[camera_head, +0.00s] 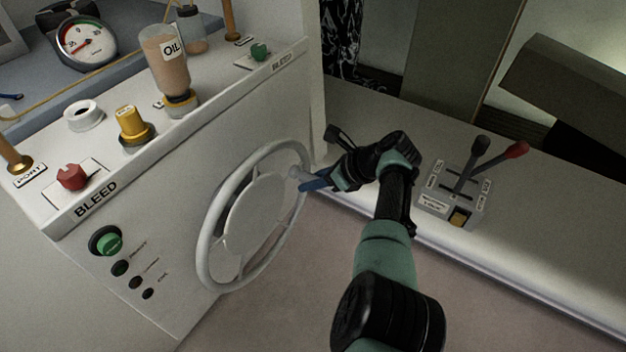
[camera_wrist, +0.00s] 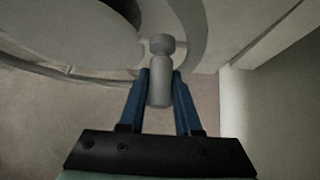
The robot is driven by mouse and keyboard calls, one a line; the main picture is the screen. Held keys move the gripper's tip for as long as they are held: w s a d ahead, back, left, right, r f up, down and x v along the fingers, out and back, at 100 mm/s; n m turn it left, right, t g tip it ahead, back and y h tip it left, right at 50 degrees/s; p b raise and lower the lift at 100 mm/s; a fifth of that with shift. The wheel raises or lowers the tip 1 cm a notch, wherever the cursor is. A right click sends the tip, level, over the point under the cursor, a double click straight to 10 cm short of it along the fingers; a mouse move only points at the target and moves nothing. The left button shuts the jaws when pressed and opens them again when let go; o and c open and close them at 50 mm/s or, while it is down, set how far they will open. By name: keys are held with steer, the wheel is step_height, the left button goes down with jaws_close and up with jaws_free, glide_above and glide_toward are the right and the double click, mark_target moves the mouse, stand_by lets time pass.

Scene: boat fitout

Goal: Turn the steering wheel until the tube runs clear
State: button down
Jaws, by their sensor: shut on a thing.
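The grey-white steering wheel (camera_head: 207,238) stands on the front face of the white console, with a broad disc at its middle. A small knob (camera_head: 294,172) sticks out near the right side of its rim. My gripper (camera_head: 304,184) has its blue fingers at this knob. In the wrist view the two blue fingers (camera_wrist: 159,88) are shut on the grey knob (camera_wrist: 160,70), one on each side. An oil bottle (camera_head: 163,52) with brownish liquid stands upside down on the console top. A yellowish tube (camera_head: 42,110) runs across the back left; whether its contents are clear I cannot tell.
A red BLEED knob (camera_head: 72,177), a yellow cap (camera_head: 131,122) and a green knob (camera_head: 259,52) sit on the console top. A round gauge (camera_head: 86,42) is behind. A throttle box (camera_head: 456,200) with black and red levers stands right of my arm.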

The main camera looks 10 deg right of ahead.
steer(key=shift+s+f, duration=0.1)
steer(key=shift+f, duration=0.1)
steer(key=c, duration=0.6)
jaws_free()
steer(key=shift+r, duration=0.1)
steer(key=shift+d+r, duration=0.1)
steer(key=shift+d+r+p, duration=0.1)
steer(key=shift+r+p, duration=0.15)
steer(key=shift+p, duration=0.05)
steer(key=p+v, duration=0.3)
steer(key=v, duration=0.9)
steer(key=shift+s+d, duration=0.15)
steer(key=shift+d, duration=0.05)
